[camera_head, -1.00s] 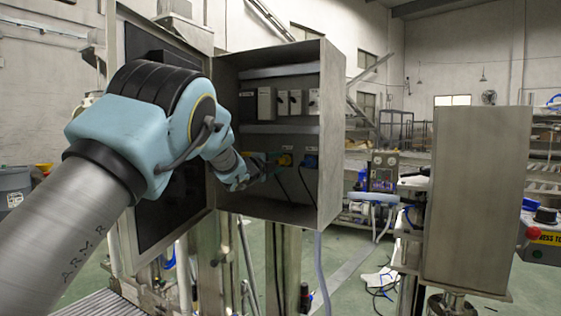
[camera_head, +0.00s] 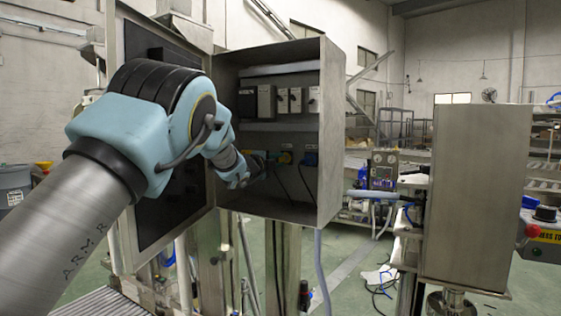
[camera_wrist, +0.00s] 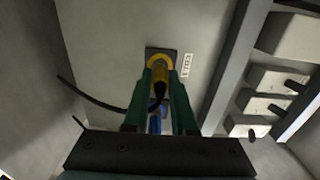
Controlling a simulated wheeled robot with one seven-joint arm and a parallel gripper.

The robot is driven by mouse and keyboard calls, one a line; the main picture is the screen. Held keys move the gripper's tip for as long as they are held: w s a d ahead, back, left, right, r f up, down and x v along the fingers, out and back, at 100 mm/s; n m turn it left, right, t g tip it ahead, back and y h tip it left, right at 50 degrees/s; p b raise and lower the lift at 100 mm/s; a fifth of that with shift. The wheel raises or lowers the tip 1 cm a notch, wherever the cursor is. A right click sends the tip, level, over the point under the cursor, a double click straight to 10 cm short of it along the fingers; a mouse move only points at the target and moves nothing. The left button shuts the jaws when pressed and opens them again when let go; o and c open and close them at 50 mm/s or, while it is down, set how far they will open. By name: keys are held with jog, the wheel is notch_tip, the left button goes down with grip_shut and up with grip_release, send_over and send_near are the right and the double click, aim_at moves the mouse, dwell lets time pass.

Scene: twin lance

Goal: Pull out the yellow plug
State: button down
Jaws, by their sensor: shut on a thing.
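The yellow plug (camera_wrist: 160,67) is at a dark square socket plate on the cabinet's back wall in the wrist view, beside a small white label. A dark cable leads from it. My gripper (camera_wrist: 163,95) has its two green fingers on either side of the plug's body and is shut on it. I cannot tell whether the plug is fully seated or slightly out. In the head view my gripper (camera_head: 255,166) reaches into the open cabinet at the left socket and hides most of the plug. A little blue shows between the fingers.
The grey cabinet (camera_head: 331,130) has side walls close around the arm. Switch boxes (camera_head: 266,101) line the row above. The cabinet door (camera_head: 178,190) stands open on the left.

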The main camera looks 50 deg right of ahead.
jog(key=shift+s+a+b, duration=0.15)
jog(key=shift+a+b, duration=0.45)
jog(key=shift+b, duration=0.1)
dwell(0.7)
jog(key=shift+b+v, duration=1.6)
jog(key=shift+v, duration=0.2)
